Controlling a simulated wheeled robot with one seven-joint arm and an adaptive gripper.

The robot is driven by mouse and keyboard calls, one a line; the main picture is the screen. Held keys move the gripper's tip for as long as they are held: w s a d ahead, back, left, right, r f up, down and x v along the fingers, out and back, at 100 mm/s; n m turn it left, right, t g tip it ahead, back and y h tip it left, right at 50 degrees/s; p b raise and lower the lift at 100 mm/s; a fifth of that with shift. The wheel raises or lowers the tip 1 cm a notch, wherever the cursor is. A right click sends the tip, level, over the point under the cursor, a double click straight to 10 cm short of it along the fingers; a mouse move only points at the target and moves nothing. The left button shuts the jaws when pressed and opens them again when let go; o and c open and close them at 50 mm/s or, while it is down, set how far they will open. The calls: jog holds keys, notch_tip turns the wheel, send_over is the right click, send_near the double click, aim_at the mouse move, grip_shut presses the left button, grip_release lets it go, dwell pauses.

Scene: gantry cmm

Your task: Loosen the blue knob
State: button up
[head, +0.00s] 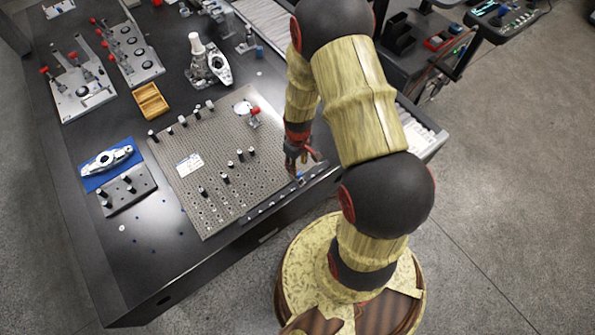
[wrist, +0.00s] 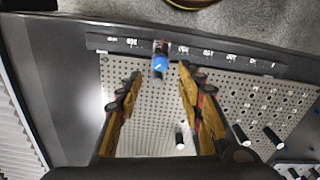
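The blue knob (wrist: 160,65) shows in the wrist view on the dark scale bar (wrist: 215,55) along the edge of the perforated plate. It has a white mark on its face. In the head view the knob (head: 299,173) is a tiny blue spot beside my gripper (head: 303,160). In the wrist view my gripper (wrist: 157,75) has its two fingers spread wide, with the knob between and just beyond the tips. Nothing is held. I cannot tell the exact gap between fingertips and knob.
The perforated plate (head: 225,170) carries several black posts and a red-topped clamp (head: 254,117). A blue mat (head: 99,178) with a metal part lies at the left. A wooden box (head: 150,102) and fixtures stand farther back. The table's near-left corner is clear.

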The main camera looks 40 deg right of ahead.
jog(key=shift+f+b, duration=0.3)
jog(key=shift+f, duration=2.45)
jog(key=shift+c, duration=1.3)
grip_shut()
